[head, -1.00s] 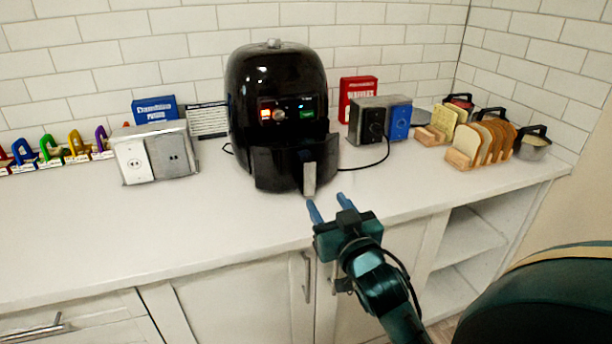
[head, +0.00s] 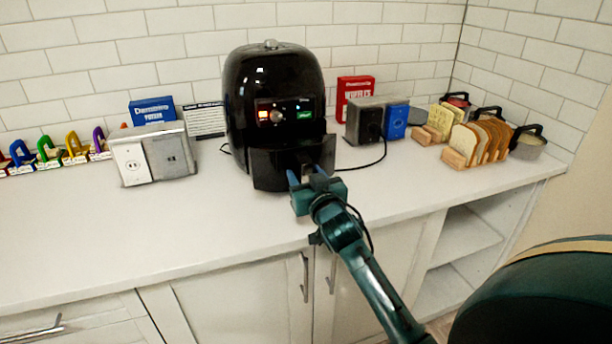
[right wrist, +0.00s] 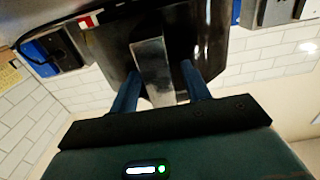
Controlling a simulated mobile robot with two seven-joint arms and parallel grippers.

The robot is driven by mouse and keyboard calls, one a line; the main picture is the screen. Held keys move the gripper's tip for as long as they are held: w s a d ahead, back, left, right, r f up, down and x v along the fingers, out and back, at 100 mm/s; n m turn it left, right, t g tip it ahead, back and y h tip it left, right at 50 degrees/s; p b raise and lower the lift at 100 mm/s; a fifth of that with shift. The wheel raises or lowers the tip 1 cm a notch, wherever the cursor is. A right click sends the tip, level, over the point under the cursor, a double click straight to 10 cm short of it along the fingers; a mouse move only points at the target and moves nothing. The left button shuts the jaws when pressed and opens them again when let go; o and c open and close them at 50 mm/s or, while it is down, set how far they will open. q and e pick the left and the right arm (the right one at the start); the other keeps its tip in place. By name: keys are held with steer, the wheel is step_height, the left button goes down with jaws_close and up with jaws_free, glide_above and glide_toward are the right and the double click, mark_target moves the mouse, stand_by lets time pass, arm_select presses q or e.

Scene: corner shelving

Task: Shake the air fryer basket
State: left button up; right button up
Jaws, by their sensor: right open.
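The black air fryer (head: 272,95) stands on the white counter against the tiled wall. The basket's silvery handle (right wrist: 153,70) shows in the right wrist view between my open fingers. My right gripper (head: 309,177) is at the handle and hides much of it in the head view; the right wrist view also shows the gripper (right wrist: 158,90), with one blue finger on each side of the handle and gaps beside it. My left gripper is not in view.
A grey outlet box (head: 153,155) stands left of the fryer. A second box (head: 366,121) stands to its right with a black cord on the counter. Bread slices in a rack (head: 482,142) stand farther right. The counter (head: 200,220) in front is clear.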

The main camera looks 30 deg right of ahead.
steer(key=shift+c, duration=0.4)
jaws_close()
